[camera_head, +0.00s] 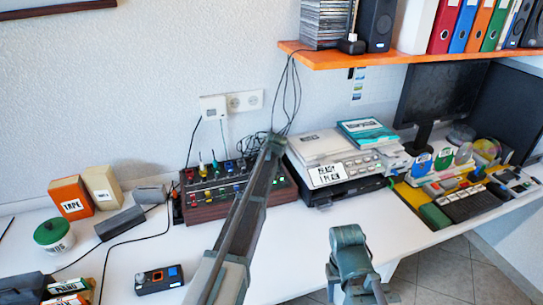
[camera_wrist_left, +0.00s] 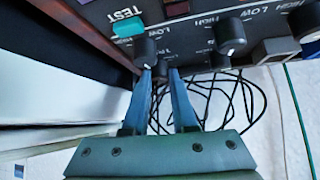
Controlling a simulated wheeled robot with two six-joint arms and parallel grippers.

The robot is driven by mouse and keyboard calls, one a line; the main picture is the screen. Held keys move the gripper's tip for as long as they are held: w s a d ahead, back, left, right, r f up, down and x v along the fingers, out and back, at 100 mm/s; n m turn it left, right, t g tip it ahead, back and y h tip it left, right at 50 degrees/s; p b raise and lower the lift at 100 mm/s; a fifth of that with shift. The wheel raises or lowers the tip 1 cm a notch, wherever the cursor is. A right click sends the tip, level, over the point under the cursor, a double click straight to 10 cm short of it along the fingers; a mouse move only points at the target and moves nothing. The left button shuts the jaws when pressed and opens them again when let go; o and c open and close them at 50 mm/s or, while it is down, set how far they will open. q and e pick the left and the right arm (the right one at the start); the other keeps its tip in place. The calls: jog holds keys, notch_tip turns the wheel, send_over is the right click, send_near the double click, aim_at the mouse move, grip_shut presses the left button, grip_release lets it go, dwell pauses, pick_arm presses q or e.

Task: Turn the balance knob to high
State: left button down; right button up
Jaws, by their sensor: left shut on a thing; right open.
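The dark mixer-like panel (camera_head: 212,190) with several coloured knobs stands on the white desk in the head view. My left arm reaches across it, and my left gripper (camera_wrist_left: 160,70) has its blue fingers at the panel in the left wrist view. The fingers are closed on a small dark knob (camera_wrist_left: 160,68), largely hidden between the tips. A black knob with a white pointer (camera_wrist_left: 145,48) sits just beside the left fingertip. Upside-down LOW and HIGH labels show; I cannot read a balance label. My right gripper (camera_head: 350,240) is open and empty over the desk's front edge.
A printer-like machine (camera_head: 330,165) stands right of the panel. A yellow tray (camera_head: 437,217) with cards and discs is further right. Boxes (camera_head: 72,198), a green jar (camera_head: 53,236) and a small device (camera_head: 158,279) are at left. Cables (camera_wrist_left: 215,105) hang behind the panel.

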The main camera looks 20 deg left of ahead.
pick_arm(q)
jog(key=shift+a+m+h, duration=0.15)
jog(key=shift+m+h, duration=0.65)
jog(key=shift+m, duration=0.2)
jog(key=c, duration=1)
grip_release()
jog(key=shift+s+r, duration=0.1)
jog(key=p+v, duration=0.9)
jog(key=v, duration=0.4)
jog(key=shift+s+p, duration=0.4)
